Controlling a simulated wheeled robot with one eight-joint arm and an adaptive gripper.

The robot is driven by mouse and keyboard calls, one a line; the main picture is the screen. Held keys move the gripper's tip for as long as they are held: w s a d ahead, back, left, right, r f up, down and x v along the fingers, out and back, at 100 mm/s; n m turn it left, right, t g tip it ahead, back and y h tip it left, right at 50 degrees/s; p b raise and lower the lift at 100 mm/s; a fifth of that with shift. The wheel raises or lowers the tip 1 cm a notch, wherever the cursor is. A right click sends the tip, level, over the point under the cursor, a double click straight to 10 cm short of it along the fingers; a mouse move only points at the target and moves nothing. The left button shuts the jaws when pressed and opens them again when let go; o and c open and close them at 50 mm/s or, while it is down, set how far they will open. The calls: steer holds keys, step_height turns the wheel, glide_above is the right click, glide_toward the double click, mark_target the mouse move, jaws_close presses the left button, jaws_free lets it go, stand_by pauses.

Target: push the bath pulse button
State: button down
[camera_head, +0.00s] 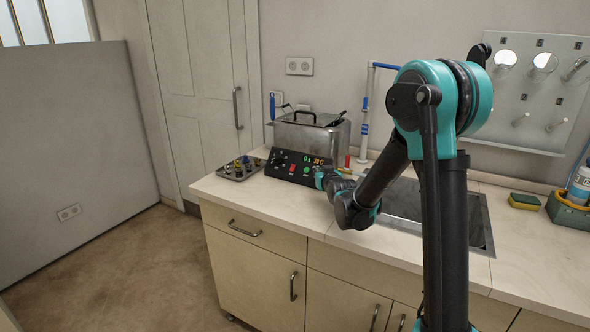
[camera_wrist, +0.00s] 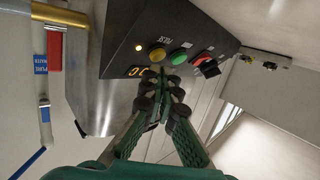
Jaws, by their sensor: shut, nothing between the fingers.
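The bath's black control panel (camera_head: 283,171) sits on the counter in front of the metal bath (camera_head: 310,134). In the wrist view the panel (camera_wrist: 120,50) shows a yellow button (camera_wrist: 157,54), a green button (camera_wrist: 178,57) and a red switch (camera_wrist: 206,65) in a row. A label that seems to read PULSE is beside the yellow button. My gripper (camera_wrist: 161,73) is shut and empty, its tips close to the yellow button; whether they touch it I cannot tell. In the head view my gripper (camera_head: 321,176) is at the panel's right end, its tips partly hidden.
A dark tray with small parts (camera_head: 238,168) lies left of the panel. A sink (camera_head: 405,200) is set into the counter under my arm. A pipe stand (camera_head: 365,110) is behind. A sponge (camera_head: 524,202) lies at right. The counter's front strip is clear.

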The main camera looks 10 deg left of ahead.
steer(key=shift+w+f, duration=0.15)
steer(key=shift+w+d+f, duration=0.1)
steer(key=shift+w+f, duration=0.05)
stand_by(0.4)
steer(key=shift+w, duration=0.1)
stand_by(0.4)
steer(key=shift+s+r, duration=0.3)
steer(key=shift+s, duration=0.1)
steer(key=s+a+r, duration=0.1)
steer(key=s+r, duration=0.2)
steer(key=s, duration=0.1)
steer(key=shift+s+a+r, duration=0.25)
steer(key=shift+a+r, duration=0.1)
steer(key=shift+a, duration=0.05)
stand_by(0.4)
